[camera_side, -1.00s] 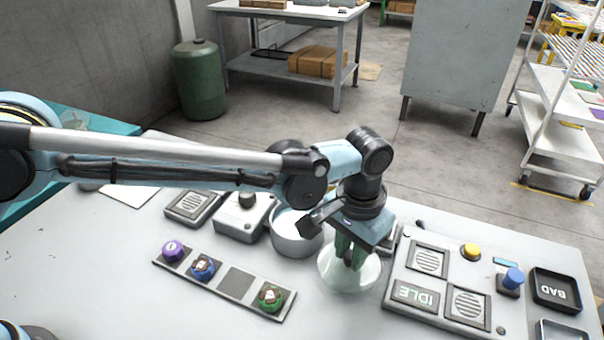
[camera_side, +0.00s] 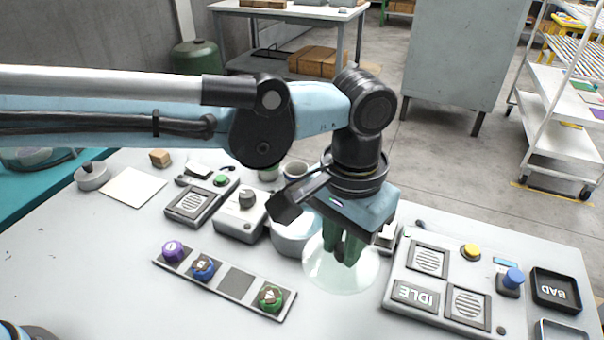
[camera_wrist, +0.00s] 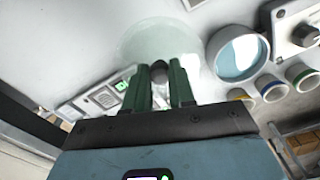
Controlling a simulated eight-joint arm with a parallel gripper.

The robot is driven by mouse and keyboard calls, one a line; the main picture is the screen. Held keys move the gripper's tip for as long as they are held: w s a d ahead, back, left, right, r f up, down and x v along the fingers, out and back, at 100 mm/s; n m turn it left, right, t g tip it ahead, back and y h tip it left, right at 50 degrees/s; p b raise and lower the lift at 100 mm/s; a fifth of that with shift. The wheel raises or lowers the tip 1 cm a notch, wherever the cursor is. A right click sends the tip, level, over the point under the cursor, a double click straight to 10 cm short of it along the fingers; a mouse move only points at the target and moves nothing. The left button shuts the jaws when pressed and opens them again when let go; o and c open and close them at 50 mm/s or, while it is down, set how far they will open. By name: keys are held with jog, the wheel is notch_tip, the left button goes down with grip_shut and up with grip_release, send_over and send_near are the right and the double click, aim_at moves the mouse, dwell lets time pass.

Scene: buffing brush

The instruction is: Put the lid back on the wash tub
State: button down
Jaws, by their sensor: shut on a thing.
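The lid (camera_side: 330,279) is a translucent, pale green glass disc with a dark knob; it also shows in the wrist view (camera_wrist: 150,37). My gripper (camera_side: 345,258) points down with its green fingers shut on the lid's knob (camera_wrist: 158,66). The wash tub (camera_side: 291,240) is a round grey tub just left of and behind the lid, with its far side partly hidden by my wrist. In the wrist view the tub (camera_wrist: 239,52) is open, with pale blue inside. The lid is beside the tub, not over it; its height above the table is hard to tell.
A strip of purple, blue and green knobs (camera_side: 236,282) lies at the front left. The IDLE panel (camera_side: 455,290) stands close on the right, with a black BAD tray (camera_side: 557,290) beyond. A grey knob box (camera_side: 239,218) and several cups (camera_wrist: 273,88) stand near the tub.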

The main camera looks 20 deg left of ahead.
jog(key=w+a+n, duration=0.1)
jog(key=w+a, duration=0.9)
jog(key=a, duration=0.1)
jog(key=shift+a+f, duration=0.15)
jog(key=shift+f, duration=2.55)
jog(key=shift+f, duration=0.15)
jog(key=shift+c, duration=2)
grip_release()
notch_tip(320, 180, up, 7)
